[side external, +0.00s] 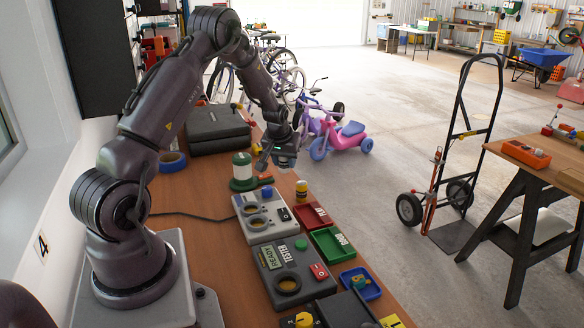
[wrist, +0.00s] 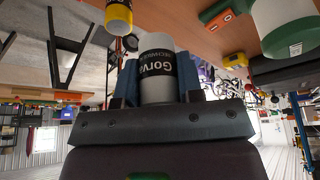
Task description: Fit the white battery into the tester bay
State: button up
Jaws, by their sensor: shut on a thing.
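My gripper (side external: 272,162) is above the far part of the bench, beside the green-and-white canister. In the wrist view it is shut on the white battery (wrist: 159,62), with a dark finger on each side. The battery has a black label with white lettering. In the side view I cannot clearly tell the battery from the gripper. The dark grey tester (side external: 316,288) lies nearer the camera, with a READY display and a round, yellow-rimmed bay (side external: 288,284) that looks empty. The gripper is well away from this bay.
A light grey box (side external: 240,205) with round wells stands beyond the tester. A yellow battery (side external: 301,188) stands near it. Red (side external: 322,222) and green (side external: 341,257) trays line the right edge, with a blue tray (side external: 372,291) nearer. The green-and-white canister (side external: 242,168) stands left of my gripper.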

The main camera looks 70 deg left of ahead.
jog(key=s+d+r, duration=0.3)
jog(key=s+d, duration=0.2)
jog(key=w+d+m+h, duration=0.1)
jog(key=w+d+m, duration=0.3)
jog(key=d, duration=0.5)
jog(key=n+g+y, duration=0.2)
jog(key=n+g, duration=0.1)
jog(key=n, duration=1)
send_near(283, 277)
jog(key=a, duration=0.3)
jog(key=shift+d+f, duration=0.2)
jog(key=shift+f, duration=2.45)
jog(key=shift+f, duration=0.25)
